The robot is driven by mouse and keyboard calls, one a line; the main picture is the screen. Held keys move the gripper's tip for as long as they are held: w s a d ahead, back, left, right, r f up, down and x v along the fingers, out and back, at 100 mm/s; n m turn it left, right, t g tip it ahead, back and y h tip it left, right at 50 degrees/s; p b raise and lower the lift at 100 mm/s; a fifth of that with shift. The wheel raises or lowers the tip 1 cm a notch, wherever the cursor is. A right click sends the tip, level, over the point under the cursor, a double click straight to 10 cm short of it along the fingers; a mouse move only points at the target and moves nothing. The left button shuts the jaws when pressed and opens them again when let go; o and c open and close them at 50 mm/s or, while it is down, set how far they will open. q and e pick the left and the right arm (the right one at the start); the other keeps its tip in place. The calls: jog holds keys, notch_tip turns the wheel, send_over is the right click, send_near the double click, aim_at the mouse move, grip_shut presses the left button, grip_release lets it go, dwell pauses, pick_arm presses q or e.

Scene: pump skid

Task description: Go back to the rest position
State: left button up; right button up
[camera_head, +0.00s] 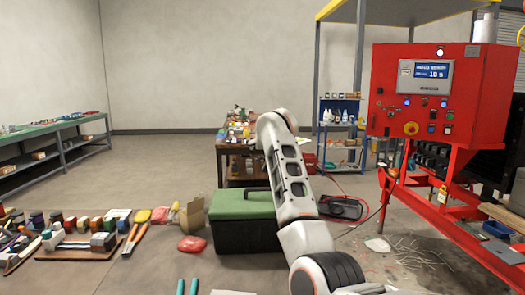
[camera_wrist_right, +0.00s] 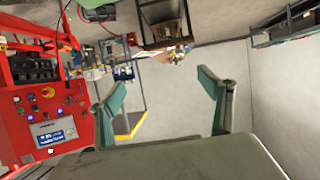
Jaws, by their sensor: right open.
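My right arm (camera_head: 290,180) rises from the bottom of the head view and bends near the picture's middle. Its gripper does not show there. In the right wrist view my right gripper (camera_wrist_right: 163,88) is open, with two teal-padded fingers wide apart and nothing between them. The wrist view is upside down, with the room's pale wall and floor behind the fingers.
A red control cabinet (camera_head: 425,92) on a red frame stands at the right; it also shows in the wrist view (camera_wrist_right: 40,120). A green-lidded box (camera_head: 228,207) stands behind my arm. Tools and small parts lie at lower left. Two teal strips (camera_head: 187,287) show at the bottom edge.

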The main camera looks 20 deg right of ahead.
jog(key=shift+w+a+f+y, duration=0.15)
jog(key=shift+a+f+y, duration=0.15)
jog(key=shift+a+f, duration=0.65)
jog(key=x, duration=0.7)
jog(key=shift+w+r, duration=0.2)
jog(key=shift+r, duration=0.15)
jog(key=shift+d, duration=0.1)
